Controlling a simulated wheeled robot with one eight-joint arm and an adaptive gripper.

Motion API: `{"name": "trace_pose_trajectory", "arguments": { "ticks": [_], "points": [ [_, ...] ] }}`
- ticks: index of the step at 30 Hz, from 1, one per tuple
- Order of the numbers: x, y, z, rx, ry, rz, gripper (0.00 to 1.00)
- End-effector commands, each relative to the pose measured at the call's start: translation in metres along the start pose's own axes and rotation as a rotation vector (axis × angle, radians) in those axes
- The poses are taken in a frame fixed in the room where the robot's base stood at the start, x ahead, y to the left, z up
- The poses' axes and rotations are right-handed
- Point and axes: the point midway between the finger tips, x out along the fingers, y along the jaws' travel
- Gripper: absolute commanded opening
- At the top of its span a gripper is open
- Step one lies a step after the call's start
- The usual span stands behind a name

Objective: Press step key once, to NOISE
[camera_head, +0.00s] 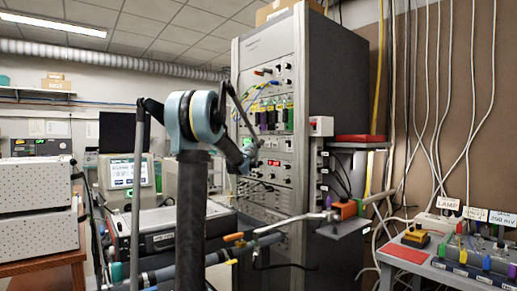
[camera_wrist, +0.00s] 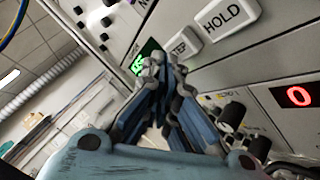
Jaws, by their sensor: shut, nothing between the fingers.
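The white STEP key (camera_wrist: 184,46) is on the rack's light panel in the wrist view, with its lower left part hidden behind my fingers. My gripper (camera_wrist: 163,66) is shut and empty, its tips right at the key's lower left edge. I cannot tell whether they touch it. A small green display (camera_wrist: 147,52) lies just left of the tips; its text is partly hidden and unreadable. In the head view my gripper (camera_head: 247,163) is small against the rack front, and the key cannot be made out.
A white HOLD key (camera_wrist: 226,21) sits just right of the STEP key. A red display (camera_wrist: 298,96) reading 0 and black knobs (camera_wrist: 232,115) are to the lower right. The tall grey rack (camera_head: 340,100) has cables on its front. A shelf (camera_head: 345,227) juts out at right.

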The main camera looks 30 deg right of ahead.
Motion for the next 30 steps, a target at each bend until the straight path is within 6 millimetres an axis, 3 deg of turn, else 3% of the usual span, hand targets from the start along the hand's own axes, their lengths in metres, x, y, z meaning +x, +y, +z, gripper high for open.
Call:
{"name": "trace_pose_trajectory", "arguments": {
  "ticks": [17, 30],
  "points": [
    [-0.006, 0.005, -0.005, 0.001, 0.0, 0.0, 0.0],
    [-0.03, 0.023, -0.023, 0.001, 0.001, 0.001, 0.0]
  ]
}}
